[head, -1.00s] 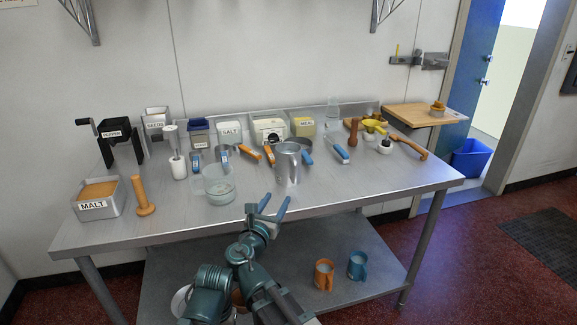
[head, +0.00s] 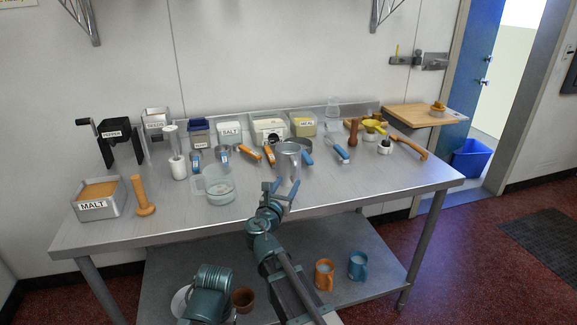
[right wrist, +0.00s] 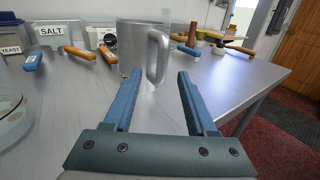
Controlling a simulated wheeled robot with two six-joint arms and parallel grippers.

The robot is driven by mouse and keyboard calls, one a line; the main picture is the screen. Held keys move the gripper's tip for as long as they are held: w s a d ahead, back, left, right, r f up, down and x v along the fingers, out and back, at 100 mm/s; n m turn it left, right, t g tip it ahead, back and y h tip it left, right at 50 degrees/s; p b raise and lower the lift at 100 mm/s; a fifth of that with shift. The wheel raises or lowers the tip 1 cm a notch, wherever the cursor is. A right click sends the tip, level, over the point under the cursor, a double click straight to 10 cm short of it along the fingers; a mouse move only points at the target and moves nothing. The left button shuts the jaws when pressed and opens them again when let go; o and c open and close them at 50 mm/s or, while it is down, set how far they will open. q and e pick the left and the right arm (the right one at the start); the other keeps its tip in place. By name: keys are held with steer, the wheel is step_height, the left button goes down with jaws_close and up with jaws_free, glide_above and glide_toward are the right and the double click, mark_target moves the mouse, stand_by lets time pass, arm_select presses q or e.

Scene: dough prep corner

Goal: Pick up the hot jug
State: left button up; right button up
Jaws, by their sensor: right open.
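The grey metal jug (head: 289,163) stands upright near the table's front middle; no mark shows whether it is hot. In the right wrist view the jug (right wrist: 133,45) is straight ahead, with its handle (right wrist: 158,58) turned toward my gripper. My right gripper (head: 281,187) is open and empty, just in front of the jug at the table's front edge. In the right wrist view its blue fingers (right wrist: 160,78) point at the handle, which lies beyond the tips in line with the gap. My left gripper is not in view.
A clear glass jug (head: 219,187) stands to the left of the metal jug. Several labelled tubs, such as the salt tub (head: 229,130), and orange- and blue-handled tools lie behind. A blue-handled brush (head: 341,152) lies to the right. The table's right front is clear.

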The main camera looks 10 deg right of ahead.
mark_target(294, 174)
steer(key=x, duration=0.4)
steer(key=shift+w+d+f, duration=0.1)
steer(key=shift+w+d, duration=0.15)
steer(key=shift+d, duration=0.1)
jaws_close()
